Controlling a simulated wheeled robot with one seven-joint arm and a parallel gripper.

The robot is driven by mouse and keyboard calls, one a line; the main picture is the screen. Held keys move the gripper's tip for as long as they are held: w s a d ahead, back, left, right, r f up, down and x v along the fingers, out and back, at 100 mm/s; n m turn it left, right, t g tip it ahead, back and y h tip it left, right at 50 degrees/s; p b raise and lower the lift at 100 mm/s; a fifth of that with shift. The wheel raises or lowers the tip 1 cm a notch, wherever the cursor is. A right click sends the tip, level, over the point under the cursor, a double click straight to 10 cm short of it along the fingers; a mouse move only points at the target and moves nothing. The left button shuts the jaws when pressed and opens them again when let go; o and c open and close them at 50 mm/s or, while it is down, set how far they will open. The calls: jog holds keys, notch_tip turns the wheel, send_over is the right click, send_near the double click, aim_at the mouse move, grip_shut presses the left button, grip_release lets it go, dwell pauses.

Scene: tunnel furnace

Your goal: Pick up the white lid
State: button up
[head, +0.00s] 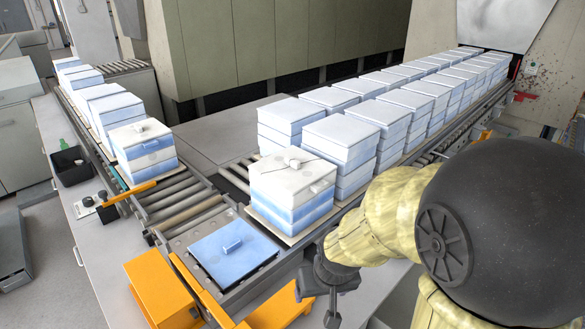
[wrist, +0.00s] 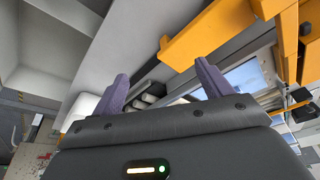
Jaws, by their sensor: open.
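A white lid (head: 291,165) with a small handle lies on top of the front stack of white and blue boxes (head: 292,207) at the middle. Another white lid (head: 141,134) with a handle tops the nearest stack of the left row. A flat pale blue lid (head: 232,252) with a handle lies on the conveyor's front end. My gripper (head: 322,292) is right of the blue lid and below the front stack, apart from both. In the wrist view my gripper (wrist: 161,86) is open, with nothing between its fingers. A white object (wrist: 82,106) shows partly behind the left finger; I cannot tell what it is.
Rows of stacked boxes (head: 380,110) fill the right conveyor back to the furnace. Bare rollers (head: 182,200) lie between the two rows. Orange brackets (head: 160,290) stand at the front; an orange part (wrist: 210,32) is close in the wrist view. A black bin (head: 70,165) sits left.

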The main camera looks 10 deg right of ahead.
jog(key=w+a+r+m+t+p, duration=0.1)
jog(key=w+a+r+t, duration=0.15)
jog(key=w, duration=0.55)
jog(key=w+a+r+t+p, duration=0.1)
jog(key=w+a+r+t, duration=0.15)
jog(key=w, duration=0.55)
jog(key=m+t+h+p, duration=0.2)
jog(key=m+t+h, duration=0.2)
jog(key=t+h, duration=0.1)
send_near(279, 178)
jog(key=w+a, duration=0.2)
jog(key=a, duration=0.1)
jog(key=m+h, duration=0.1)
jog(key=h, duration=0.1)
jog(key=s+a+m+h, duration=0.1)
jog(key=h, duration=0.2)
jog(key=a+m+g+h, duration=0.1)
jog(key=m+h, duration=0.1)
jog(key=shift+s+a+f+h, duration=0.1)
jog(key=shift+s+a+h, duration=0.05)
jog(key=shift+s+h, duration=0.2)
jog(key=p+x, duration=0.4)
jog(key=x, duration=0.7)
jog(key=shift+w+d, duration=0.25)
jog(key=shift+w+d+f, duration=0.15)
jog(key=shift+w, duration=0.05)
